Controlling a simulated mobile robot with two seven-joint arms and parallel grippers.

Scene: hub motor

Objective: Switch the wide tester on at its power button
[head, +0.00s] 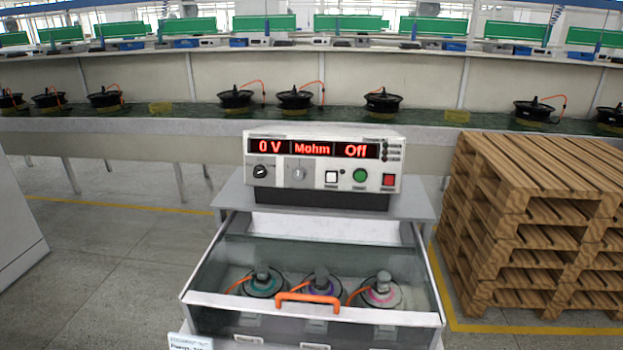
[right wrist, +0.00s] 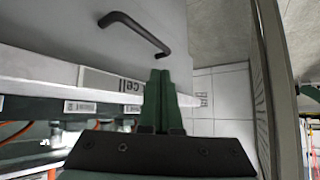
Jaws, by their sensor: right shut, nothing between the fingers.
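The wide tester (head: 320,182) stands on a grey cabinet top in the middle of the head view. Its red display reads "0 V", "Mohm" and "Off". The tester is not visible there, and neither gripper shows in the head view.
Below the tester, a glass-fronted drawer (head: 310,318) with an orange handle stands open, holding three hub motors. Wooden pallets (head: 540,220) are stacked at right. A conveyor with black motors runs behind. In the right wrist view, a dark handle (right wrist: 135,32) on a grey panel lies near the fingers.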

